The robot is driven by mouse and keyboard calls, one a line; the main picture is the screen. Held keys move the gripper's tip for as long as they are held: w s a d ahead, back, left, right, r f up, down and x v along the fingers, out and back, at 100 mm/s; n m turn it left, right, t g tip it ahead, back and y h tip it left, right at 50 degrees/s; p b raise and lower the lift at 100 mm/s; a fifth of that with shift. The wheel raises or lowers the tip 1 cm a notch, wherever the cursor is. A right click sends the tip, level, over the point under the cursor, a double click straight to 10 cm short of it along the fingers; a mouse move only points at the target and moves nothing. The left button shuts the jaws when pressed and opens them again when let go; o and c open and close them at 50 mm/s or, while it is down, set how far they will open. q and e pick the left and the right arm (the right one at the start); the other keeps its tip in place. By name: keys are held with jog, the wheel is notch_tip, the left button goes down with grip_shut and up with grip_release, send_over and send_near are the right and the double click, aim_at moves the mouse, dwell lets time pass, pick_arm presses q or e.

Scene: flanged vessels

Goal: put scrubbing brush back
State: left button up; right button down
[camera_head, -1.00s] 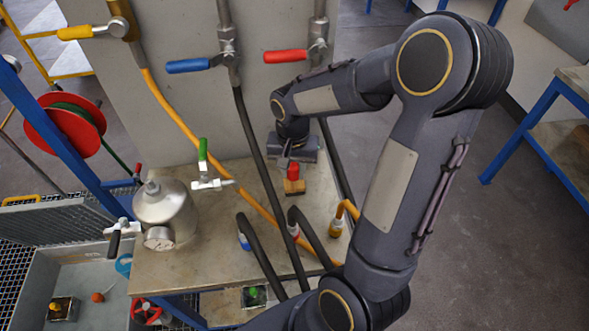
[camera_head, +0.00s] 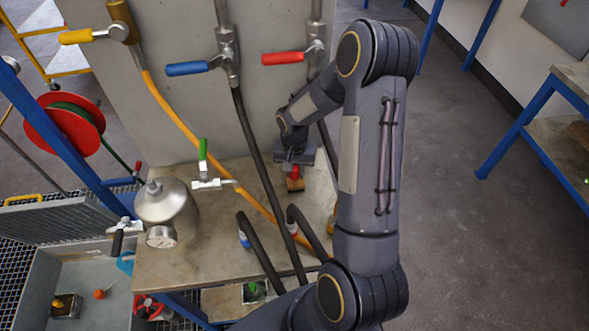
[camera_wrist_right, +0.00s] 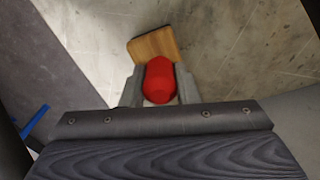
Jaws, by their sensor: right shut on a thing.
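The scrubbing brush shows in the head view as a wooden block with a red grip (camera_head: 295,172), near the back right of the bench top. My right gripper (camera_head: 294,166) is above it with its jaws pointing down. In the right wrist view, the gripper (camera_wrist_right: 160,92) has its two fingers on either side of the red grip (camera_wrist_right: 160,82), shut on it. The wooden block (camera_wrist_right: 153,44) shows beyond the fingers. I cannot tell whether the brush touches the bench top. My left gripper is not in view.
A metal vessel (camera_head: 166,205) with a gauge stands at the left of the bench top (camera_head: 190,262). Black hoses (camera_head: 262,160) and an orange hose (camera_head: 183,128) cross the bench in front of the upright panel (camera_head: 180,100). A grey basin (camera_head: 40,285) is at lower left.

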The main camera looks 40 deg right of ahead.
jog(key=shift+f, duration=0.2)
jog(key=c, duration=1.1)
grip_release()
jog(key=shift+r, duration=0.1)
jog(key=shift+r, duration=0.3)
notch_tip(320, 180, up, 7)
jog(key=shift+b, duration=0.55)
jog(key=s+a+r+n+t+y, duration=0.2)
jog(key=s+a+r+n, duration=0.1)
jog(key=s+a+r, duration=0.4)
jog(key=s+a+r+n+t+y, duration=0.1)
jog(key=s+a+r+n+t, duration=0.2)
jog(key=s, duration=0.9)
jog(key=a+r+n, duration=0.1)
jog(key=a+r, duration=0.2)
jog(key=a, duration=0.2)
jog(key=shift+s+a+r+t+y, duration=0.25)
jog(key=shift+a+r+t+y, duration=0.05)
jog(key=shift+r+y, duration=0.1)
